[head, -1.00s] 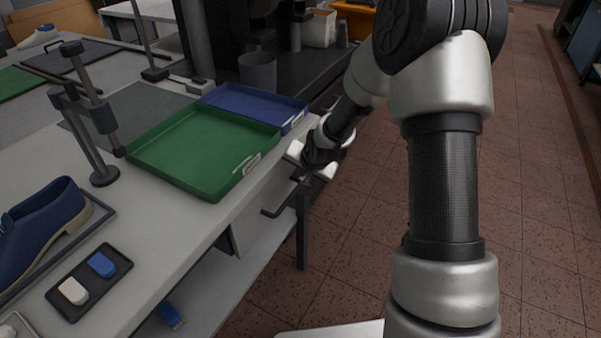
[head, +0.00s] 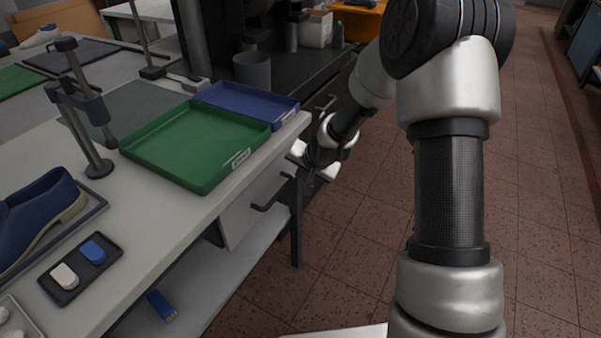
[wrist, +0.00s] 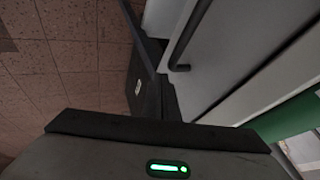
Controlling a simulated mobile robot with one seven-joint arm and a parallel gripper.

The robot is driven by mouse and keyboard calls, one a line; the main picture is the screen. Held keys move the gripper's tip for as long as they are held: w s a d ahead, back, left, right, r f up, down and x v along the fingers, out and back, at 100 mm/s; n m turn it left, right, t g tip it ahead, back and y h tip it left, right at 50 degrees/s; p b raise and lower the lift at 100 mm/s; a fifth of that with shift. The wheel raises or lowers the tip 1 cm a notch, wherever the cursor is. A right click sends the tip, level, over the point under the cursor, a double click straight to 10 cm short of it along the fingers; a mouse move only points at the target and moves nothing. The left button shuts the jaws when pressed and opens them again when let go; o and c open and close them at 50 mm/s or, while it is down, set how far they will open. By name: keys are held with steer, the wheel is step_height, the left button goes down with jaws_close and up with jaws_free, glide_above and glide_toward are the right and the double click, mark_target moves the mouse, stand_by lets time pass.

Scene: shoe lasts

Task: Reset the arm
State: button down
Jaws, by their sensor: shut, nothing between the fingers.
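My arm reaches from the right foreground of the head view, bends at the top and points down and left. My gripper (head: 311,160) is shut and empty, small and partly hidden by its own wrist. It is beside the right edge of the workbench (head: 200,222), just right of the green tray (head: 195,150), over the side where the floor begins. In the wrist view, a dark bar and a grey housing with a green light fill the bottom. Beyond them are a bench leg, a dark handle (wrist: 180,66) and the tiled floor.
A blue tray (head: 245,100) lies behind the green one. A clamp stand (head: 85,125), a blue shoe (head: 35,215) and a small black tray (head: 78,270) with two blocks are on the bench. A drawer (head: 250,212) is under its edge. The tiled floor (head: 545,200) at right is clear.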

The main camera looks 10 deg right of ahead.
steer(key=s+d+r+n+g+h+p, duration=0.1)
steer(key=s+d+r+n, duration=0.1)
steer(key=s+r, duration=0.65)
steer(key=s+d+r+n+h+p, duration=0.1)
steer(key=s+d+r, duration=0.2)
steer(key=s+r, duration=0.55)
steer(key=s+d+r+n, duration=0.1)
steer(key=s+r+n, duration=0.1)
steer(key=s+r, duration=0.55)
steer(key=s+r+n, duration=0.1)
steer(key=s+r, duration=0.3)
steer(key=s, duration=0.6)
step_height(320, 180, up, 20)
steer(key=p, duration=2)
steer(key=shift+w+f+g, duration=0.15)
steer(key=shift+w+g, duration=0.1)
steer(key=shift+g, duration=0.05)
